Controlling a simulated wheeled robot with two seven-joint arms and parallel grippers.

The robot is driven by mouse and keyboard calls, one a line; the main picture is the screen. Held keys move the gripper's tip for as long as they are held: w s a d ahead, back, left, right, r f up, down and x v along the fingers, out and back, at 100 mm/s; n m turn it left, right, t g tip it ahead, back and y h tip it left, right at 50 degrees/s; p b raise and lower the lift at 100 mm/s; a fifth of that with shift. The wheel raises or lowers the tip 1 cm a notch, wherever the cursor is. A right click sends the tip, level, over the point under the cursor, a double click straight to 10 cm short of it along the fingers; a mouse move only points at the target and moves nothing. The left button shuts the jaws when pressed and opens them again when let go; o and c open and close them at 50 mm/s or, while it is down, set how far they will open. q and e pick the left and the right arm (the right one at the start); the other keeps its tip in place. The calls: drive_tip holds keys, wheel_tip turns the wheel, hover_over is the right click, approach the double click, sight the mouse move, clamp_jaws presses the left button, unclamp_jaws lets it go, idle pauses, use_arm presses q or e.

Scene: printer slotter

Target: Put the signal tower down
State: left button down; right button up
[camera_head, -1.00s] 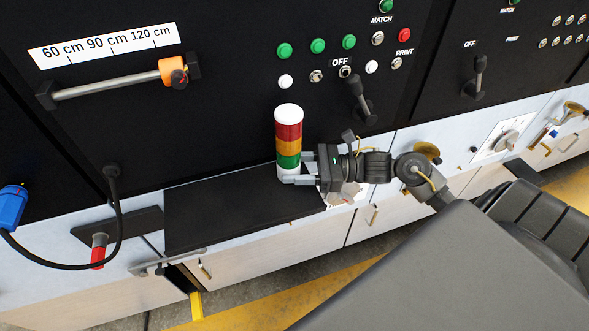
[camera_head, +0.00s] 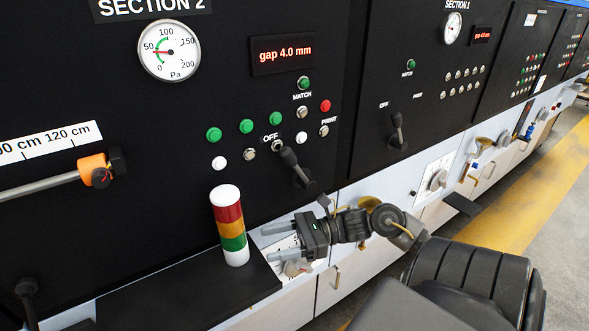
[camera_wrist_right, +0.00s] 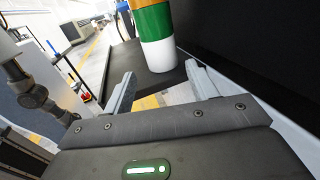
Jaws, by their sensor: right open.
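The signal tower (camera_head: 229,226) stands upright on the black shelf (camera_head: 170,296) in front of the dark panel. It has a white cap, red, orange and green bands, and a white base. Its lower part also shows in the right wrist view (camera_wrist_right: 156,30), beyond the fingertips. My right gripper (camera_head: 268,242) is open and empty, to the right of the tower and apart from it. In the right wrist view the open fingers (camera_wrist_right: 160,82) point toward the tower base with nothing between them. My left gripper is not in view.
The panel behind carries a black lever (camera_head: 295,165), several buttons and a pressure gauge (camera_head: 169,50). An orange-ended rod (camera_head: 93,170) sticks out at the left. A white dial plate lies just behind my right gripper. The black shelf left of the tower is clear.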

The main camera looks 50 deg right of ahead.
drive_tip(key=b+v, duration=0.1)
drive_tip(key=v, duration=0.3)
drive_tip(key=shift+s+d+r, duration=0.1)
drive_tip(key=shift+d+r, duration=0.1)
idle(0.4)
